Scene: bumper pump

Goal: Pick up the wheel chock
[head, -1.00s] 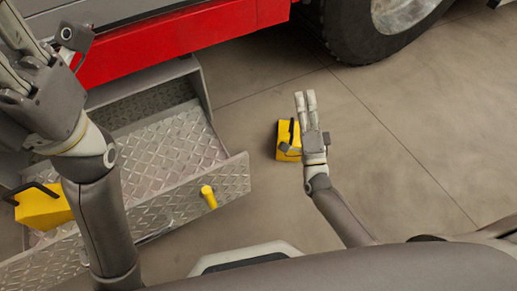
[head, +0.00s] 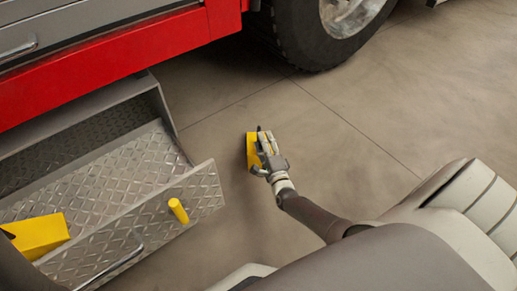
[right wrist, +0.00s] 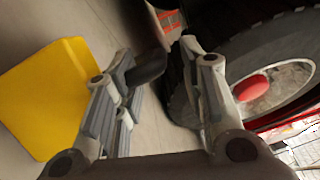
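A yellow wheel chock (head: 252,152) with a black handle is on the floor to the right of the drawer step. My right gripper (head: 268,146) is at the chock's right side and partly covers it. In the right wrist view the yellow chock (right wrist: 45,95) is at the left, and its black handle (right wrist: 150,67) reaches into the gap beyond the fingers. The right fingers (right wrist: 165,95) are apart, with the handle near the left finger; I cannot tell whether they touch. Another yellow chock (head: 38,235) sits in the metal drawer at left. My left gripper is out of view.
The diamond-plate drawer (head: 130,165) juts from under the red truck side (head: 120,62), with a yellow peg (head: 178,211) on its front. A large truck tire (head: 300,40) stands behind the floor chock. The floor (head: 330,140) to the right is clear.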

